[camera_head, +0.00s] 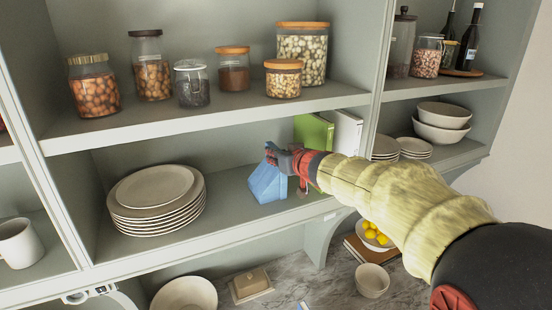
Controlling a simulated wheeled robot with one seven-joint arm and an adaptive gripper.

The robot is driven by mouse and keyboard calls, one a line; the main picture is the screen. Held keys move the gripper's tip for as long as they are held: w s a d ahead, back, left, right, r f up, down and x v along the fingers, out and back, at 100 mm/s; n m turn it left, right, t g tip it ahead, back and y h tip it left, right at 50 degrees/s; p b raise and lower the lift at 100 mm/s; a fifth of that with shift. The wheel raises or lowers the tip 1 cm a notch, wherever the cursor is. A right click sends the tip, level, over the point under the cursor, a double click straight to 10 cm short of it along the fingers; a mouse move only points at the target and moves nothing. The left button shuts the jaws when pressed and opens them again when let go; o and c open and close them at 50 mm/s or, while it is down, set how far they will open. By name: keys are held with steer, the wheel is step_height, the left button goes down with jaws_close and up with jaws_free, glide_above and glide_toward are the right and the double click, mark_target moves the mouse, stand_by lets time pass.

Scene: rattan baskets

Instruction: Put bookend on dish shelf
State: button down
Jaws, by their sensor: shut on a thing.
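A blue, wedge-shaped bookend (266,184) is in the lower middle compartment of the dish shelf (232,210), right of the plates. My gripper (274,156) is shut on its upper part, reaching in from the right. The bookend's lower edge is at or just above the shelf board; I cannot tell whether it touches. A stack of beige plates (158,200) stands at the left of the same compartment, apart from the bookend. My gripper and arm hide the bookend's right side and part of the shelf behind it.
A green book (313,132) and a white book (347,132) stand behind my arm. Glass jars (231,70) line the shelf above. Bowls (442,122) and small plates (414,147) are at right. Bare shelf lies between the plates and the bookend.

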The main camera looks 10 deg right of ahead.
steer(key=shift+s+r, duration=0.1)
steer(key=shift+r, duration=0.05)
steer(key=c, duration=2.2)
jaws_free()
steer(key=shift+f, duration=0.25)
steer(key=o, duration=0.5)
